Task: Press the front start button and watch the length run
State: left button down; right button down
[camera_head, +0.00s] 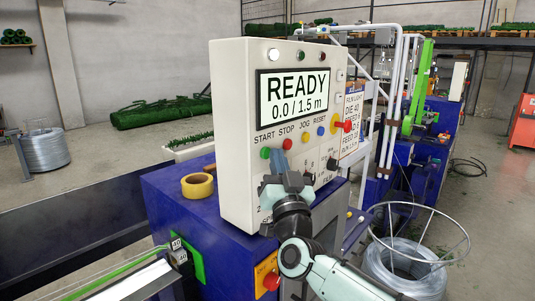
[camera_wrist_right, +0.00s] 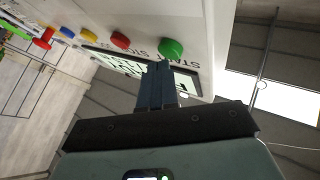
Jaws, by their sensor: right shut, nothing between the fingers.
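The control box (camera_head: 236,130) stands on a blue machine cabinet (camera_head: 180,215), and its screen (camera_head: 294,95) reads READY, 0.0 / 1.5 m. The green start button (camera_head: 265,153) is at the left end of a button row, with the red stop button (camera_head: 287,144) beside it. In the right wrist view the start button (camera_wrist_right: 171,48) is just beyond the fingertips, with the stop button (camera_wrist_right: 120,40) to its left. My right gripper (camera_head: 279,161) is shut and empty, in front of the panel below these two buttons. I cannot tell whether it touches the panel. My left gripper is not in view.
A yellow tape roll (camera_head: 197,185) lies on the cabinet top left of the box. An orange plate with a red button (camera_head: 271,281) is lower on the cabinet. A wire coil (camera_head: 405,268) stands at the right. Yellow, blue and red controls continue along the panel.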

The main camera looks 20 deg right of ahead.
jog(key=shift+w+a, duration=0.2)
jog(key=shift+w, duration=0.15)
dwell(0.4)
dwell(0.3)
jog(key=shift+s+d+b, duration=0.4)
jog(key=shift+s+b, duration=0.05)
jog(key=shift+s, duration=0.25)
jog(key=shift+f, duration=0.1)
jog(key=s+d+b, duration=0.1)
jog(key=s+b, duration=0.1)
jog(key=s, duration=0.1)
jog(key=s+d+b, duration=0.1)
jog(key=shift+s+d, duration=0.15)
jog(key=shift+d, duration=0.15)
dwell(0.5)
